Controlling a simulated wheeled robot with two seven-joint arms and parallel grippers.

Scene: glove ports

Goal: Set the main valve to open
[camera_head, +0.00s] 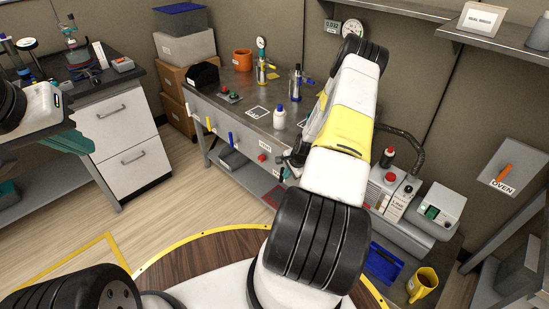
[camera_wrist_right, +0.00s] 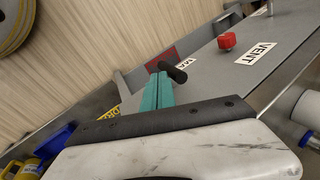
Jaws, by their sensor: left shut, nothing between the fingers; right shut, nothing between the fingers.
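In the right wrist view a black bar handle (camera_wrist_right: 174,72) sticks out from the grey panel. A white label (camera_wrist_right: 187,63) beside it is partly hidden; only a few letters show, so I cannot confirm that it names the main valve. My right gripper (camera_wrist_right: 158,80) is shut and empty, its teal fingertips right beside the handle; I cannot tell whether they touch. In the head view the right fingertips (camera_head: 284,173) show small at the bench front, and my arm hides much there. My left gripper (camera_head: 70,142) is shut and empty at the far left.
A red knob (camera_wrist_right: 227,40) with a VENT label (camera_wrist_right: 255,53) sits on the same panel. Yellow (camera_head: 209,123) and blue (camera_head: 231,138) handles line the bench front further left. A white bottle (camera_head: 279,117) stands on the bench top (camera_head: 232,98). Open floor lies left of the bench.

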